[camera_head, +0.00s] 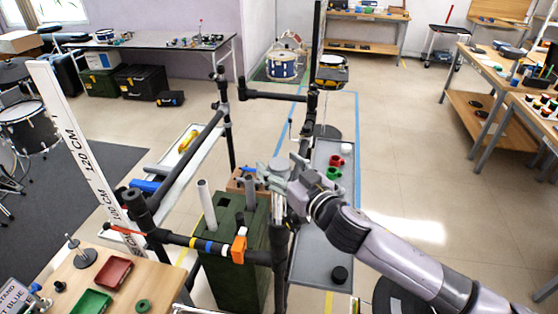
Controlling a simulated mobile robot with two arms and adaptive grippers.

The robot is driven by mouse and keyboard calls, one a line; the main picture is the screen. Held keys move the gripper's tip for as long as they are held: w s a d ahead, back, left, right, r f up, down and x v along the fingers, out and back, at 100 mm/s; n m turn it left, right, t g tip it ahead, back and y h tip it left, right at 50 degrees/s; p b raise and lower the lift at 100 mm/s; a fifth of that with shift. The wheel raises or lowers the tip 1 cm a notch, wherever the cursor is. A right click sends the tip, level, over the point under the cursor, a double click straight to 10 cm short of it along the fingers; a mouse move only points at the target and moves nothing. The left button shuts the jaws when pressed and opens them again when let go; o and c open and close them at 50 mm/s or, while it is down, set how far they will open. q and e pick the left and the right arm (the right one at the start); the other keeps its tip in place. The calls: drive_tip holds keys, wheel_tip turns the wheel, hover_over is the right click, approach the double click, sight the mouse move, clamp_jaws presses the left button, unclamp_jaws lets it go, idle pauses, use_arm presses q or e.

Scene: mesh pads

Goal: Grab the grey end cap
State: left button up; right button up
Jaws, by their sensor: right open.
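A small pale whitish-grey cap (346,148) sits at the far end of the long grey tray (312,262). I cannot tell for sure whether it is the grey end cap. My right arm comes in from the lower right, and my right gripper (266,174) is open, to the left of the tray and above the dark green box. The gripper and wrist hide part of the tray's left side and what lies behind them. Nothing shows clearly between the fingers. My left gripper is not in view.
Red (337,161) and green (333,174) caps sit near the pale one; a black cap (339,274) lies at the tray's near end. A black pipe frame (280,262) stands close around my gripper. The dark green box (232,275) holds upright grey tubes. Open floor lies right.

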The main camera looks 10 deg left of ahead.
drive_tip(key=shift+w+a, duration=0.25)
drive_tip(key=shift+a, duration=0.05)
drive_tip(key=shift+d, duration=0.1)
drive_tip(key=shift+c, duration=0.6)
drive_tip(key=c, duration=1)
